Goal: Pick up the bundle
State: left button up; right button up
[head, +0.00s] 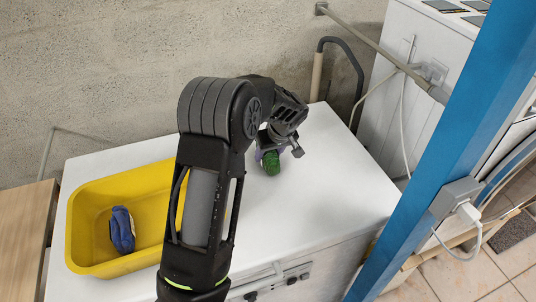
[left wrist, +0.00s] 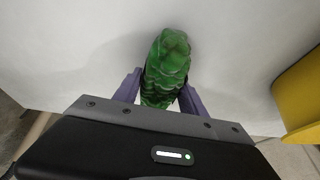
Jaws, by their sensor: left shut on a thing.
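The bundle looks like a green, bumpy, elongated thing (head: 271,163) at the white top's far right part in the head view. It also shows in the left wrist view (left wrist: 166,62), upright in the picture between the purple fingers. My left gripper (head: 269,153) is shut on it, with one finger on each side (left wrist: 160,92). Its lower end is hidden by the gripper body in the left wrist view. I cannot tell whether it touches the white top or is just above it. My right gripper is not in view.
A yellow tub (head: 88,203) stands on the left of the white top (head: 310,210), with a dark blue item (head: 122,230) inside. A blue post (head: 450,150) rises at the right. The white top is clear right of my left arm. A wall is behind.

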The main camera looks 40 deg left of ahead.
pick_arm(q)
notch_tip(320, 180, up, 10)
jog(key=shift+b, duration=0.7)
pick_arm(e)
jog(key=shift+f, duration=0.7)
